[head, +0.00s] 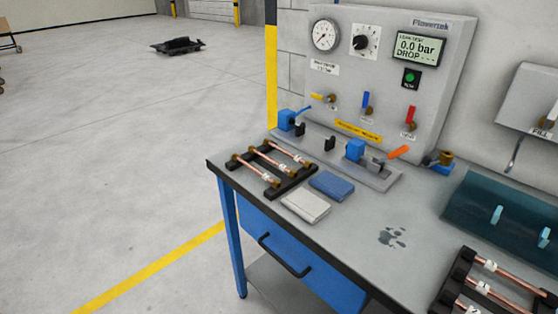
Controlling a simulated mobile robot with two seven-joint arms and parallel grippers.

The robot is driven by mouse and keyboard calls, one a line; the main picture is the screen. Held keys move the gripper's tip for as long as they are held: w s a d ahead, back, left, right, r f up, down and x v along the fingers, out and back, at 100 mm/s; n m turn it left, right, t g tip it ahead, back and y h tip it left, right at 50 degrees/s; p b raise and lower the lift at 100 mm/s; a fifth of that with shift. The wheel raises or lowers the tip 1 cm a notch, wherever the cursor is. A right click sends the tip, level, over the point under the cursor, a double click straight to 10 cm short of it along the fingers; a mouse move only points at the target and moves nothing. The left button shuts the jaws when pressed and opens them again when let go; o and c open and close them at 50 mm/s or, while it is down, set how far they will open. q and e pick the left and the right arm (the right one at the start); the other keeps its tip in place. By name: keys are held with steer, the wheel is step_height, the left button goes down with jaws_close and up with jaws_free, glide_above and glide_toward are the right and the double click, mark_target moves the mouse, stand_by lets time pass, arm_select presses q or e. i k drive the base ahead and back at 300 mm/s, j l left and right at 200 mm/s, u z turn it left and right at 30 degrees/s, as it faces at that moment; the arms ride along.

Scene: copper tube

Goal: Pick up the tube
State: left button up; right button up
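Several copper tubes lie on two black racks on the workbench. The left rack (291,187) holds 3 copper tubes side by side, with brass ends and white tags; one is the middle tube (265,164). The right rack (465,262), cut off by the frame's lower right corner, holds more copper tubes, one of them the uppermost tube (510,274). All the tubes I see rest in the racks. Neither of my grippers is in the head view.
The grey bench (365,225) has a blue drawer (290,255). A white cloth (306,206) and a blue cloth (332,186) lie beside the left rack. Behind stand a blue-clamped fixture (355,150) and a gauge panel (390,75). A teal tray (480,217) is at right.

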mark_target(293, 174)
steer(key=z, duration=3.8)
steer(key=k+j, duration=0.15)
steer(key=k, duration=0.6)
steer(key=k+j, duration=0.3)
steer(key=k, duration=0.2)
steer(key=k+j, duration=0.25)
steer(key=k, duration=0.3)
steer(key=k+j, duration=0.3)
steer(key=k, duration=0.2)
